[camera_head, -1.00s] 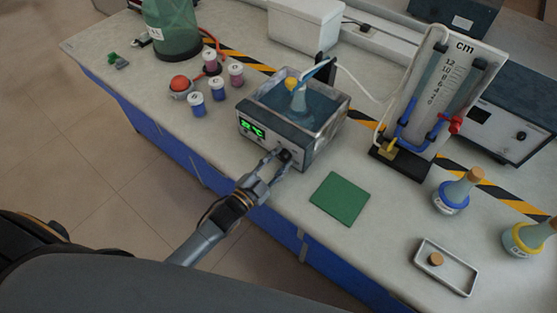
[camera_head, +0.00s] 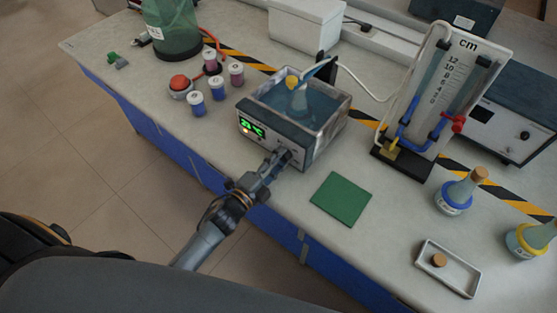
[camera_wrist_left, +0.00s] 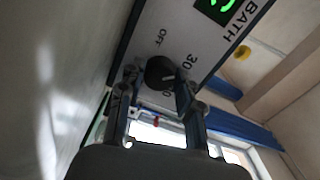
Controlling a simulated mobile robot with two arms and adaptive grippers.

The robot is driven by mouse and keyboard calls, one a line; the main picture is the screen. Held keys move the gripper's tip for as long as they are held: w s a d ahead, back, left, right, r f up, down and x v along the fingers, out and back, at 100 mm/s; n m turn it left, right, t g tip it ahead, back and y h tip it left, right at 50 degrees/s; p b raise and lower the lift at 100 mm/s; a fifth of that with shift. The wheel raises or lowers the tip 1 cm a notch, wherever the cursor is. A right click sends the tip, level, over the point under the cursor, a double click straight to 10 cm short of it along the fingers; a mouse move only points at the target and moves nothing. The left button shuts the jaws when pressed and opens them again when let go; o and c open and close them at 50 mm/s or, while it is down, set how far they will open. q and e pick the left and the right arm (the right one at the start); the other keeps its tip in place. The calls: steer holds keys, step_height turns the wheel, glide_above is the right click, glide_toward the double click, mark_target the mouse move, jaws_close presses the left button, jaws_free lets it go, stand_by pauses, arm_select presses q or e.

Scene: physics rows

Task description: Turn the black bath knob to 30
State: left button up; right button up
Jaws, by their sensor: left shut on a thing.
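The water bath (camera_head: 303,138) stands on the bench with a green lit display (camera_head: 251,127) on its front panel. Its black knob (camera_wrist_left: 158,71) shows in the left wrist view on the white panel, with OFF, 30 and a partly hidden lower number around it. A pale pointer mark on the knob points to the right, near the 30 side; its exact setting is hard to read. My left gripper (camera_head: 283,156) is shut on the knob, one finger on each side, and mostly hides it in the head view. My right gripper is not in view.
A green mat (camera_head: 341,199) lies right of the bath. A manometer board (camera_head: 440,95) is at right, with a blue-collared flask (camera_head: 457,194) and a tray (camera_head: 447,268) nearer.

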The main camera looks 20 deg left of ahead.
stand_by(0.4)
arm_select(q)
steer(key=o, duration=1.1)
steer(key=shift+o, duration=0.2)
steer(key=v, duration=1.2)
